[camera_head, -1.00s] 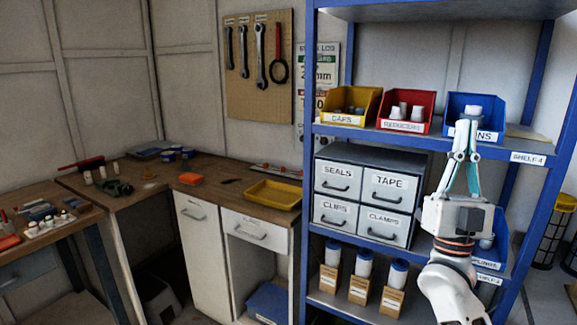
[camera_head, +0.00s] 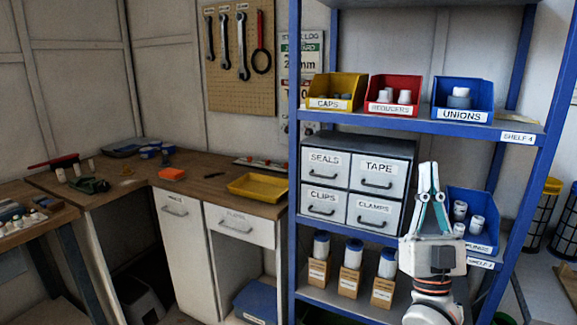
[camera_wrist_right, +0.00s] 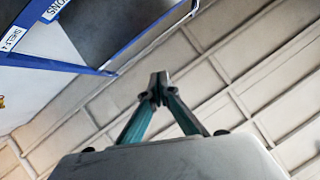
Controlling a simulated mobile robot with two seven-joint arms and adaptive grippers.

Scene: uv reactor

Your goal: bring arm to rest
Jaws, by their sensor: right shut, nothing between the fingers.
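My right gripper (camera_head: 428,168) points upward in front of the blue shelving unit, to the right of the grey drawer cabinet (camera_head: 357,182). Its fingers are together and hold nothing. In the right wrist view the closed fingertips (camera_wrist_right: 158,84) stand against the panelled wall or ceiling, with the shelf at the upper left. My right arm rises from the bottom edge of the head view. My left gripper is out of view.
The blue shelf frame (camera_head: 295,170) stands close to my right arm. A blue bin (camera_head: 478,240) with white fittings is just right of the gripper. Yellow (camera_head: 345,88), red (camera_head: 390,108) and blue UNIONS (camera_head: 465,114) bins sit on the upper shelf. A yellow tray (camera_head: 262,187) lies on the workbench.

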